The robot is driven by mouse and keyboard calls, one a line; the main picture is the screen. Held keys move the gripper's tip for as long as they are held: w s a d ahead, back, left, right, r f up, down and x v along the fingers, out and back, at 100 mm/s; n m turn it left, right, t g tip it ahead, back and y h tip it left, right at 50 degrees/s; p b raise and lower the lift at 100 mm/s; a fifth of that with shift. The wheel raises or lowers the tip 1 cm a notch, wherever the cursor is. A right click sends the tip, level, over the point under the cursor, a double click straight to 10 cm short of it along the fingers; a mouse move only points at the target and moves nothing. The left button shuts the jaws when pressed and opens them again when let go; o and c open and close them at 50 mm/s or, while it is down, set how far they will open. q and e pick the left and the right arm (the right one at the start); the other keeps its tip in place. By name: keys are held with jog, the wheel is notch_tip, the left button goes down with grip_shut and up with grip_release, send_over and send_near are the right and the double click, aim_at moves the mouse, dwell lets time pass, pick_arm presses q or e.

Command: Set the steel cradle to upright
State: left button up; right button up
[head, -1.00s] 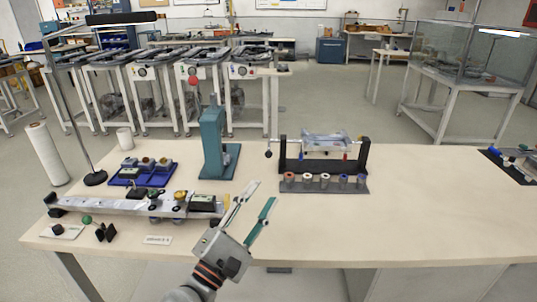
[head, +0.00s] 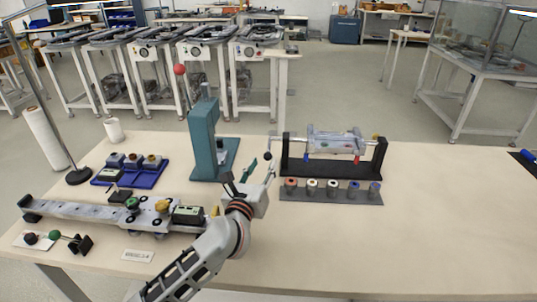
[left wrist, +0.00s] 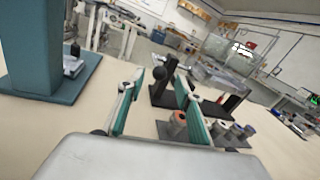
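The steel cradle (head: 337,141) hangs between two black end posts on a dark base, lying lengthwise, with red and blue parts on its underside. A rod reaches out from the left post to a dark crank knob (head: 268,157). My left gripper (head: 257,170) is open, its green-padded fingers spread just left of the stand, close to the knob. In the left wrist view the open fingers (left wrist: 160,110) have a dark round knob (left wrist: 160,72) beyond and between them. I cannot tell whether they touch it. My right gripper is out of view.
A row of colored-top cups (head: 333,190) sits in front of the stand. A teal press (head: 206,140) stands left of my gripper. A blue tray (head: 130,172) and a long rail fixture (head: 90,212) lie at the left.

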aim_at(266, 159)
pick_arm(q)
jog(key=w, duration=0.4)
jog(key=shift+d, duration=0.4)
jog(key=shift+w+d+b, duration=0.1)
jog(key=shift+w+b, duration=0.2)
jog(key=shift+w, duration=0.3)
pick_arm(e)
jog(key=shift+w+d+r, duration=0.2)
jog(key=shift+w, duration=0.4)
pick_arm(q)
grip_shut()
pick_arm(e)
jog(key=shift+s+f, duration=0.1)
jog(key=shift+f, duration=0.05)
